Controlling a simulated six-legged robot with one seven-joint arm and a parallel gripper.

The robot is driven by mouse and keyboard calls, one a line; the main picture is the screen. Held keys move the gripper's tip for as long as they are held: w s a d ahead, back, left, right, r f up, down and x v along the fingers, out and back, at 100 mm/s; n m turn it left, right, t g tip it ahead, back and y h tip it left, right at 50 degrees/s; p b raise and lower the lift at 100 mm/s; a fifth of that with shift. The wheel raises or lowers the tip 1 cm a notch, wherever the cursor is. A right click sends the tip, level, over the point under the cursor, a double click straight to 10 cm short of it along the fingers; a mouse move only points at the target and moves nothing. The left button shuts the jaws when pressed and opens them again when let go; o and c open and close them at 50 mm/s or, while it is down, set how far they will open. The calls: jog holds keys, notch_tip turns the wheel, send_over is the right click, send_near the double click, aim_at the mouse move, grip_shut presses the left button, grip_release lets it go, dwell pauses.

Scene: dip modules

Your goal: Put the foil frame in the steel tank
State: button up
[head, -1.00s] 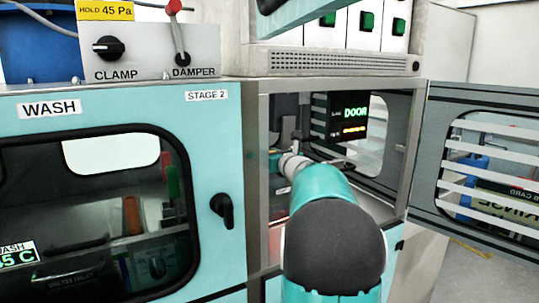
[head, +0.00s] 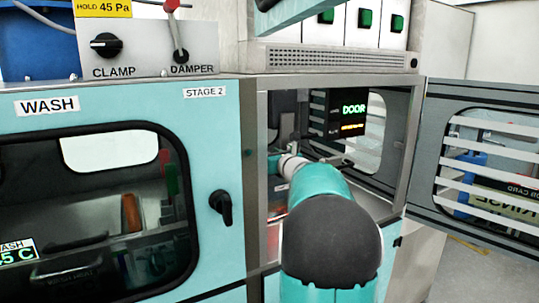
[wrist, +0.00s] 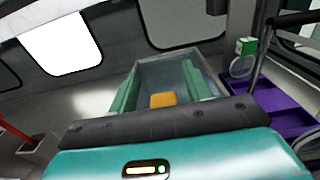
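I cannot tell whether the orange piece belongs to the foil frame, which I cannot clearly identify. In the head view my arm reaches through the open doorway into the chamber (head: 264,125).
The chamber's door (head: 436,105) stands open on the right, and a display (head: 353,110) inside reads DOOR. The closed WASH door (head: 222,150) is on the left. In the wrist view a purple tray (wrist: 280,103) lies right of the tank, and a red post (wrist: 18,135) stands left.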

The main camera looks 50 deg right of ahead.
jog(key=shift+r, duration=0.45)
jog(key=shift+s+r, duration=0.2)
jog(key=shift+s, duration=0.15)
jog(key=v, duration=1.1)
jog(key=shift+s+a, duration=0.1)
jog(key=shift+s, duration=0.05)
